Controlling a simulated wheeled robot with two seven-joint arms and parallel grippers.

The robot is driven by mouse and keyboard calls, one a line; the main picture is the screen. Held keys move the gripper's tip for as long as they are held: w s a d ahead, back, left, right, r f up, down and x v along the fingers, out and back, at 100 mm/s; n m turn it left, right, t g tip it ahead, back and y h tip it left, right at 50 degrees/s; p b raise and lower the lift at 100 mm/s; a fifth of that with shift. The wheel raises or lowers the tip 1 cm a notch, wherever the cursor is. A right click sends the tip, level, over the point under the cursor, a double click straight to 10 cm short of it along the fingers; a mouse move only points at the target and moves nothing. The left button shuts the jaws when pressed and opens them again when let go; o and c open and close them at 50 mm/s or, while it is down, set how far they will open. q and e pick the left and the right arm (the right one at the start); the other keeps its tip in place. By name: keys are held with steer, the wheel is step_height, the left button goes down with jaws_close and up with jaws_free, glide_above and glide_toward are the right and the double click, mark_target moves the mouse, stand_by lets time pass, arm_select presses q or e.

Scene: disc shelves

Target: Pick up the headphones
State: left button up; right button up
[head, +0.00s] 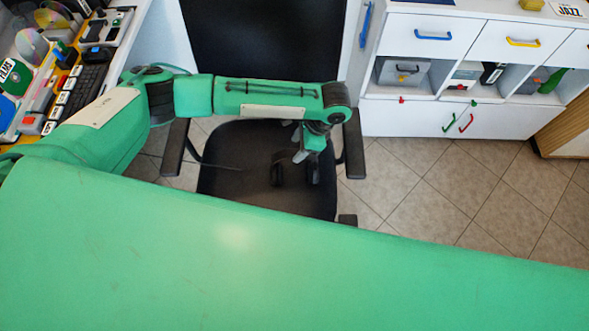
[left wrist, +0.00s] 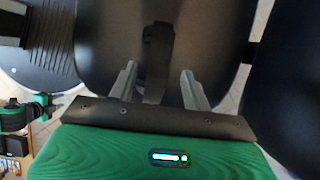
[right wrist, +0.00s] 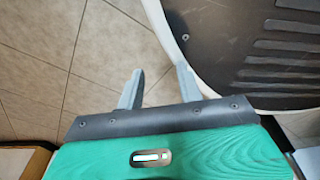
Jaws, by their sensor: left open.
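I cannot clearly make out headphones in any view. Small dark shapes lie on the black seat of the office chair (head: 240,188) in the head view, but I cannot tell what they are. My left gripper (head: 300,155) hangs above that seat. In the left wrist view the left gripper (left wrist: 158,70) is open, with a dark upright strip (left wrist: 157,55) visible beyond and between its fingers. The right gripper (right wrist: 159,72) shows in the right wrist view, open and empty above floor tiles, beside a pale-rimmed dark ribbed surface (right wrist: 270,55).
The chair's armrests (head: 174,147) flank the seat. A desk with a black keyboard (head: 84,90) and discs (head: 32,47) stands at the left. A white cabinet (head: 400,115) with drawers stands at the right. Tiled floor (head: 440,200) lies clear before it.

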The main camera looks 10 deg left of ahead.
mark_target(294, 152)
arm_select(q)
steer(key=shift+a+f, duration=0.1)
steer(key=shift+f, duration=0.15)
steer(key=shift+s+a+f, duration=0.1)
steer(key=shift+a+f, duration=0.05)
steer(key=shift+f, duration=0.2)
steer(key=x, duration=0.3)
steer(key=shift+s+a+f, duration=0.1)
steer(key=shift+a+f, duration=0.05)
steer(key=shift+f, duration=0.05)
steer(key=shift+a+f, duration=0.1)
steer(key=shift+f, duration=0.15)
steer(key=shift+c, duration=0.7)
steer(key=c, duration=0.7)
jaws_close()
arm_select(e)
steer(key=shift+s, duration=0.3)
